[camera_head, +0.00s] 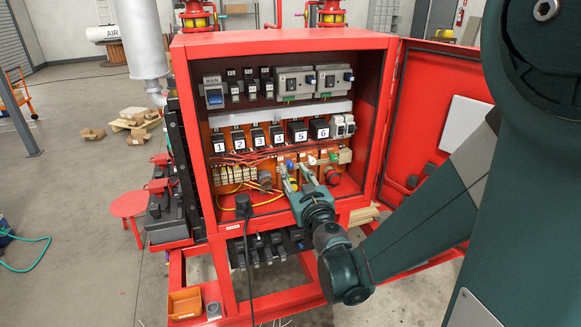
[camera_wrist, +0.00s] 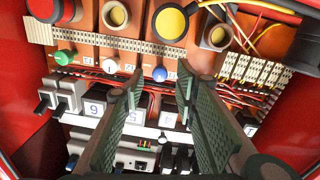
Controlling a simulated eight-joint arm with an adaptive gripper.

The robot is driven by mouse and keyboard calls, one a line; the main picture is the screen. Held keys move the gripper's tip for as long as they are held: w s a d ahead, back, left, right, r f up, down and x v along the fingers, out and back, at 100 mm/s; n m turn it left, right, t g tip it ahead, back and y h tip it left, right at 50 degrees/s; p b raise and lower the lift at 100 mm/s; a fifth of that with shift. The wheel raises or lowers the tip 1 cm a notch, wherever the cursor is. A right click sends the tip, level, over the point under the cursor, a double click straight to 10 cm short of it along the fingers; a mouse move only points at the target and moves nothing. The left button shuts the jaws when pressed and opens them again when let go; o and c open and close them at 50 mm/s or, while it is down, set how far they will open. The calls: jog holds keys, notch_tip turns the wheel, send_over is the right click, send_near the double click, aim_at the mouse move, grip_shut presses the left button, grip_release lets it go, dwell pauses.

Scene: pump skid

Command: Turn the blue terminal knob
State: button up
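The blue terminal knob (camera_wrist: 160,74) is small and round, on the orange panel in the upper middle of the wrist view. In the head view the blue knob (camera_head: 289,164) shows beside my fingertips, low in the red cabinet. My gripper (camera_wrist: 160,80) is open. Its two green ribbed fingers point at the panel, with the blue knob between the tips in the picture. I cannot tell whether the tips reach around it or stop short of it. In the head view my gripper (camera_head: 295,172) reaches into the cabinet from the lower right.
A white knob (camera_wrist: 109,65) and a green knob (camera_wrist: 63,57) sit in the same row. Red wires (camera_wrist: 90,72) run beside the row, and a terminal block (camera_wrist: 250,72) lies to the right. The red cabinet (camera_head: 203,188) has its door (camera_head: 425,125) open at right.

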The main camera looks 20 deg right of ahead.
aim_at(291, 166)
jog(key=shift+w, duration=2.25)
jog(key=shift+c, duration=0.5)
jog(key=c, duration=0.8)
